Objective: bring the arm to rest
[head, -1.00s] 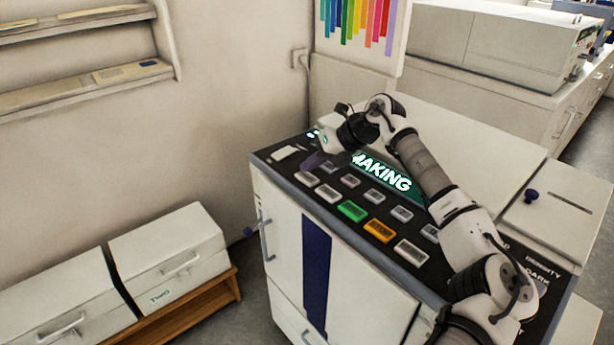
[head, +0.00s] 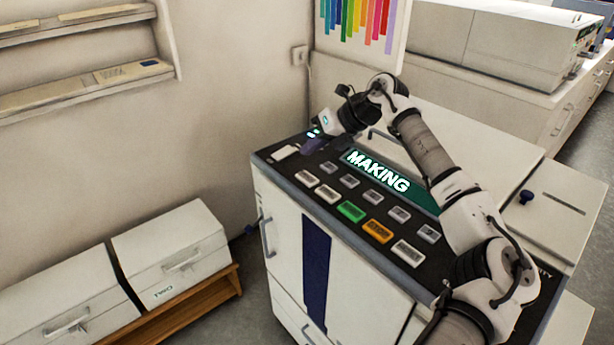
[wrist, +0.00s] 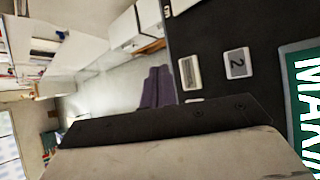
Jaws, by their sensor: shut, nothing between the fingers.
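My gripper (head: 313,146) is at the end of my arm, over the far left part of the machine's black control panel (head: 329,220) in the head view. Its purple fingertips are together and hold nothing. In the wrist view the purple fingers (wrist: 157,88) also show closed, with the panel to their right. A gap between the fingertips and the panel is hard to judge. My arm is bent and reaches over the right side of the machine. The green display (head: 380,172) on the panel reads "MAKING".
The panel carries several grey buttons, a green button (head: 351,212) and an orange button (head: 377,231). A wall stands behind and left. White drawer boxes (head: 170,253) sit on a low wooden stand at the left. A machine lid (head: 490,150) lies right of the display.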

